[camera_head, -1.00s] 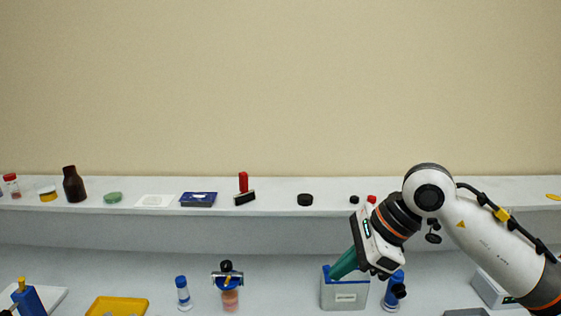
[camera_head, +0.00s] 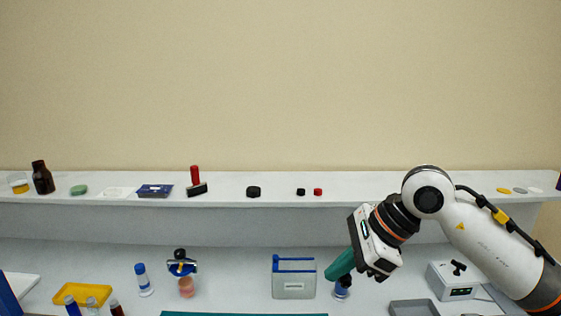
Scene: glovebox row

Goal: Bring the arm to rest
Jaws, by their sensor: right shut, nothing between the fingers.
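My right gripper (camera_head: 340,265) is at the end of my white right arm (camera_head: 478,232), which comes in from the right. Its green fingers are shut with nothing between them and point down and left. They are in front of a blue-capped vial (camera_head: 342,292) and partly hide it; I cannot tell whether they touch it. My left gripper is not in view.
A grey box with a blue top (camera_head: 294,285) stands left of the fingers. A grey tray (camera_head: 413,308) and a white device (camera_head: 455,280) are at the right. A yellow tray (camera_head: 70,296) is at the left. A shelf (camera_head: 360,185) holds small items behind.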

